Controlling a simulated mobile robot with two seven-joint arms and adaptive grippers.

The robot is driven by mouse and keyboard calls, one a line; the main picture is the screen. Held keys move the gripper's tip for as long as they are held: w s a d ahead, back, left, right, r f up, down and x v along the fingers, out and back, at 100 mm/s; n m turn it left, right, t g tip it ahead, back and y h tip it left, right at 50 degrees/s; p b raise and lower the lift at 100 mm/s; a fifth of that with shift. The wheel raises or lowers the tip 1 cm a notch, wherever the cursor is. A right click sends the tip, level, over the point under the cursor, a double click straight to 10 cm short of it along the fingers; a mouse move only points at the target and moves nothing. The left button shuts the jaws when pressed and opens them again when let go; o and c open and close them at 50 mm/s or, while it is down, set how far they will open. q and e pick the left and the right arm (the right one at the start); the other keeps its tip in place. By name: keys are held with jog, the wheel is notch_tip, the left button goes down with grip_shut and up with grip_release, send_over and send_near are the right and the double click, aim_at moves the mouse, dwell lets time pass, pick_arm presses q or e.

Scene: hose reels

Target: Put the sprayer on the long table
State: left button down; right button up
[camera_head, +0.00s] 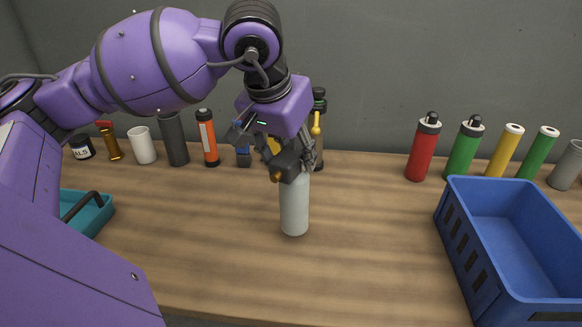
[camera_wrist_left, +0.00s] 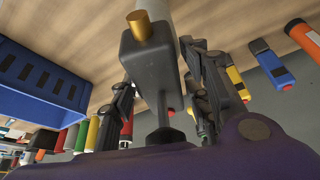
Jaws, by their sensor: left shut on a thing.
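The sprayer has a pale grey cylindrical bottle (camera_head: 294,208) and a dark head with a brass nozzle. It stands upright at the middle of the long wooden table (camera_head: 200,255); I cannot tell whether its base touches the top. My left gripper (camera_head: 288,160) comes down from above and is shut on the sprayer's head, hiding part of it. In the left wrist view the dark head (camera_wrist_left: 152,65) with its brass nozzle sits between the two fingers (camera_wrist_left: 163,95). My right gripper is not in view.
A blue crate (camera_head: 455,240) stands at the right, and a teal tray (camera_head: 90,215) with a dark handle at the left. Red (camera_head: 422,150), green (camera_head: 463,152) and yellow (camera_head: 504,150) cylinders and several other containers line the back. The table around the sprayer's front is clear.

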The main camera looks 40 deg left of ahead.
pick_arm(q)
jog(key=shift+a+f, duration=0.2)
jog(key=shift+f, duration=1.5)
jog(key=shift+f, duration=0.2)
jog(key=c, duration=0.9)
grip_release()
jog(key=shift+c, duration=0.2)
jog(key=shift+r, duration=0.55)
jog(key=v, duration=1.1)
jog(key=shift+s+d+r+p, duration=0.1)
jog(key=shift+s+r+p, duration=0.05)
jog(key=shift+p, duration=0.15)
